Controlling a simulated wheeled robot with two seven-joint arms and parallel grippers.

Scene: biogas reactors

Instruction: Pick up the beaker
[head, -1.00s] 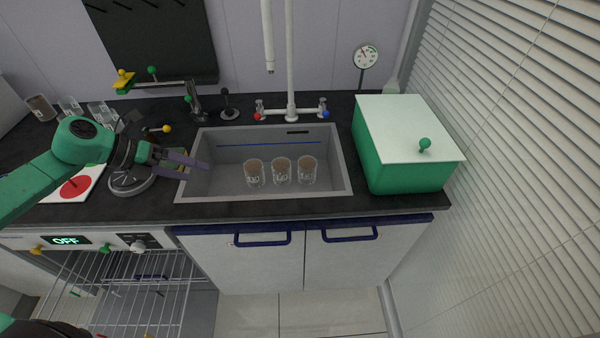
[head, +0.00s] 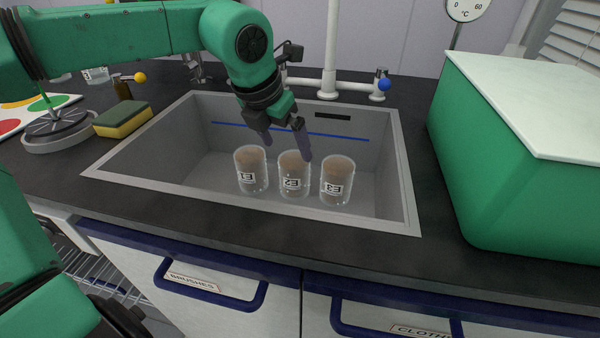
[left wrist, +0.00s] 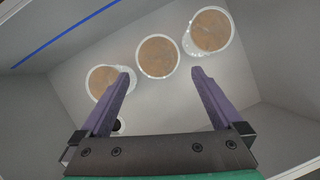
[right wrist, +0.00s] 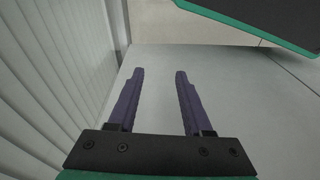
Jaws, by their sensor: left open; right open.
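Three clear glass beakers with brown contents stand upright in a row in the sink: E1 (head: 251,172), E2 (head: 293,176) and E3 (head: 335,182). My left gripper (head: 283,150) is open, pointing down over the sink, with its fingertips just above and behind E1 and E2. In the left wrist view all three beakers show from above; the middle beaker (left wrist: 157,57) lies just ahead of the gap between the open fingers (left wrist: 160,74). Nothing is between the fingers. My right gripper (right wrist: 160,74) is open and empty, away from the sink.
The grey sink (head: 405,190) has walls around the beakers. A green box with a white lid (head: 540,110) stands to its right. A white tap (head: 331,60) rises behind. A yellow-green sponge (head: 122,120) and a round scale (head: 58,132) are left. Blinds (right wrist: 50,80) are close to the right gripper.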

